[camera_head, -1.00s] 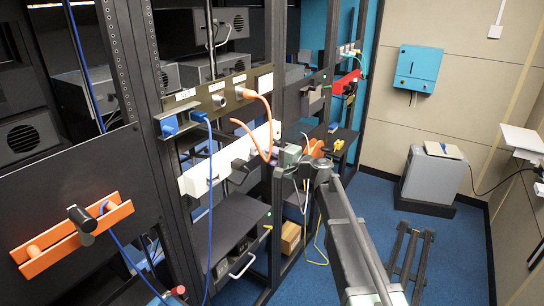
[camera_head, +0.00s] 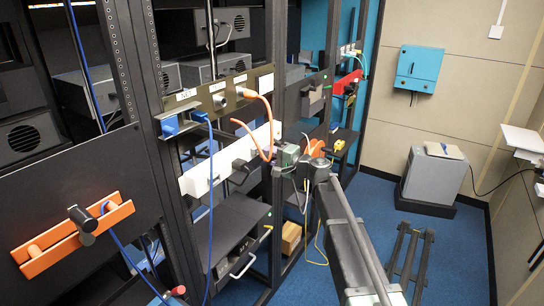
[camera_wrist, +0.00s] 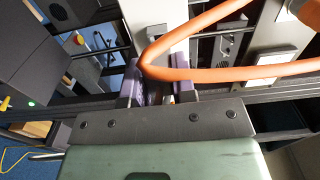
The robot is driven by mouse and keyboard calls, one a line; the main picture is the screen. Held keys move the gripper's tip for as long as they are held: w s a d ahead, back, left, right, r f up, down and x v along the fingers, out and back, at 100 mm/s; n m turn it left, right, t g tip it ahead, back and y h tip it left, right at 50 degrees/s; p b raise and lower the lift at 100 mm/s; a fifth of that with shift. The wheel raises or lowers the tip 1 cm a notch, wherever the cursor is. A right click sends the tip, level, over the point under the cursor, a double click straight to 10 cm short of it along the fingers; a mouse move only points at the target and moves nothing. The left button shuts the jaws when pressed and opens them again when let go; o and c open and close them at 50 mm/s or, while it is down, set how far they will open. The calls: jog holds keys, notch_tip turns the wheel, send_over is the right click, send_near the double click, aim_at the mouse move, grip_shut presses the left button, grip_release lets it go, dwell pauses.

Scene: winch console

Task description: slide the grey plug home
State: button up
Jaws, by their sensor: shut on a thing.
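My gripper (camera_wrist: 160,92), with two purple fingers, is shut and sits close to the white panel (camera_head: 196,180) on the rack in the head view. The white panel also shows beyond the fingers in the wrist view (camera_wrist: 150,15). The thing between the fingers is mostly hidden; only a small greyish part (camera_wrist: 166,92) shows there, and I take it to be the grey plug. How far it sits in any socket cannot be seen. A thick orange cable (camera_wrist: 215,74) bends sharply just in front of the fingers and hides part of the grip.
Above the white panel is a dark panel with a blue plug (camera_head: 169,126), a blue cable (camera_head: 211,165) and a socket where the orange cable enters. A black rack post (camera_head: 282,90) stands close to my wrist. An orange-handled bar (camera_head: 75,235) is at lower left.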

jog(key=shift+x, duration=0.85)
jog(key=o, duration=1)
jog(key=shift+d, duration=0.1)
jog(key=v, duration=1)
jog(key=shift+s+d, duration=0.2)
jog(key=shift+d, duration=0.05)
jog(key=s+f+n+g+h, duration=0.4)
jog(key=s+f+g, duration=0.1)
jog(key=s+f, duration=0.3)
jog(key=s+d+f+g+h, duration=0.1)
jog(key=s+d+f+h, duration=0.2)
jog(key=s, duration=0.4)
jog(key=s+d+f+n+g+h, duration=0.1)
jog(key=s+d+f+h, duration=0.2)
jog(key=s+d+h, duration=0.2)
jog(key=s+d+f+g+h, duration=0.1)
jog(key=s+d+f+h, duration=0.2)
jog(key=s+d, duration=0.4)
jog(key=shift+s+d+n+g+h, duration=0.25)
jog(key=shift+s+n+g+h, duration=0.15)
jog(key=shift+s, duration=0.75)
